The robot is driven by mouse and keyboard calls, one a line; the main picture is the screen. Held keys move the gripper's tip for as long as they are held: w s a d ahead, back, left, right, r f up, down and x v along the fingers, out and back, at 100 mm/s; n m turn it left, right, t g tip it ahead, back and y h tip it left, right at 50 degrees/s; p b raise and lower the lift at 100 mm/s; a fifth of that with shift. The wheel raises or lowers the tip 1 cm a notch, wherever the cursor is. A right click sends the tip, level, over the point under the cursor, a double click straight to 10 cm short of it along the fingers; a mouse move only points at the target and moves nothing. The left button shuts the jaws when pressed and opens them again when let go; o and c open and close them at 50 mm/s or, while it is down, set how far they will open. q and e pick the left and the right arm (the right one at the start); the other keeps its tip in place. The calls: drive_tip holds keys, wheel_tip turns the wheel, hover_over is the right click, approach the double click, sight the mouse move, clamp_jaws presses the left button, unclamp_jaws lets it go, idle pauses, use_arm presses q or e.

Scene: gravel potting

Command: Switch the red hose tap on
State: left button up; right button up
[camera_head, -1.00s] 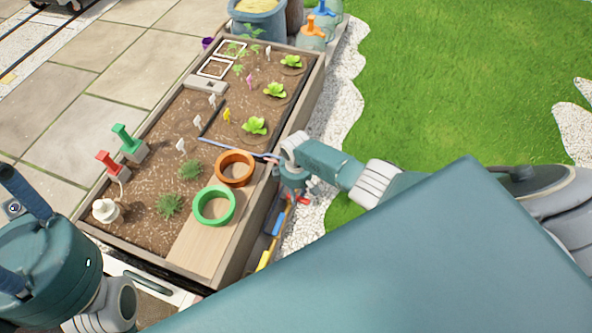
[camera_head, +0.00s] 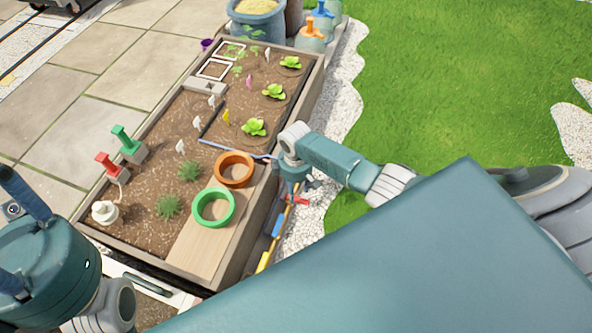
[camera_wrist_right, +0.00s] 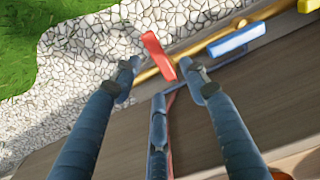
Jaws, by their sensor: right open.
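The red tap handle (camera_wrist_right: 158,55) shows in the right wrist view, lying crosswise to a brass pipe (camera_wrist_right: 155,72) on the outer side of the planter. In the head view the red handle (camera_head: 297,201) is partly hidden below my right gripper (camera_head: 295,188). My right gripper (camera_wrist_right: 163,72) is open, with its fingertips on both sides of the handle's near end. I cannot tell whether they touch it. My left gripper (camera_head: 20,190) is at the left edge of the head view, cut off, and its opening does not show.
A blue handle (camera_wrist_right: 237,40) lies along the pipe near the red one, with a yellow handle (camera_wrist_right: 308,5) farther along. The wooden planter (camera_head: 235,270) holds an orange ring (camera_head: 235,184) and a green ring (camera_head: 231,208). White gravel (camera_wrist_right: 75,65) and grass lie outside.

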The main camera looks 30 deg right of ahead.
sight(296, 197)
wheel_tip(296, 197, up, 8)
drive_tip(key=shift+f, duration=0.15)
idle(0.6)
